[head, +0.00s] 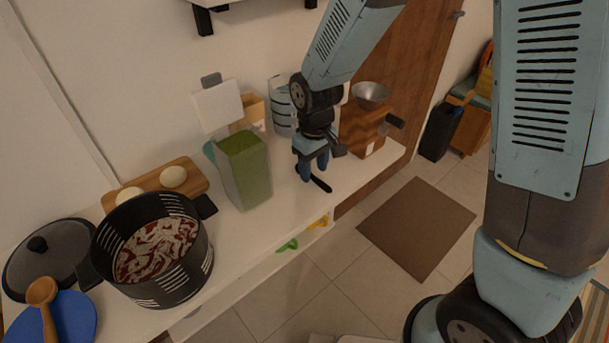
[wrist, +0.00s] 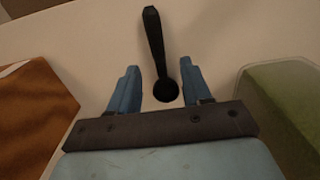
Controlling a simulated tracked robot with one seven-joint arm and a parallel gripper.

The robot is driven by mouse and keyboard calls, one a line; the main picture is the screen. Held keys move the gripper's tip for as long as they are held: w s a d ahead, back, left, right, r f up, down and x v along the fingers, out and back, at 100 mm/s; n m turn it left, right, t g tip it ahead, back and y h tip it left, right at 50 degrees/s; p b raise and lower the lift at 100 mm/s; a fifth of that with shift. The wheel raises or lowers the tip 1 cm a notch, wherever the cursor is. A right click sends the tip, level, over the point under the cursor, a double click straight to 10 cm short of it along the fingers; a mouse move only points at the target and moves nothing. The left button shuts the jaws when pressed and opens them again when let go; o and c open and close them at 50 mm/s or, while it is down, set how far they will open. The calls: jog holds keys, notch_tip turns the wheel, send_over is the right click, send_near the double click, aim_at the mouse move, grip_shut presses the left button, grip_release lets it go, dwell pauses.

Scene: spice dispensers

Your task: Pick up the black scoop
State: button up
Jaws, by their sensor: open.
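The black scoop (wrist: 155,45) lies on the white counter in the wrist view. Its handle points away toward the top, and its round bowl (wrist: 165,91) is between my gripper's fingertips. My gripper (wrist: 158,80) is open, with one blue finger on each side of the bowl and a gap to each. In the head view my gripper (head: 312,167) points down close above the counter, and the scoop's handle (head: 321,184) sticks out beside it. The rest of the scoop is hidden there by the gripper.
A green-filled clear container (head: 246,172) stands left of my gripper. A wooden grinder (head: 361,134) with a metal bowl (head: 370,95) stands to the right. A black pot (head: 153,250) is farther left. The white counter's front edge is close to the scoop.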

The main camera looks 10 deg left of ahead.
jog(key=shift+f, duration=0.85)
grip_shut()
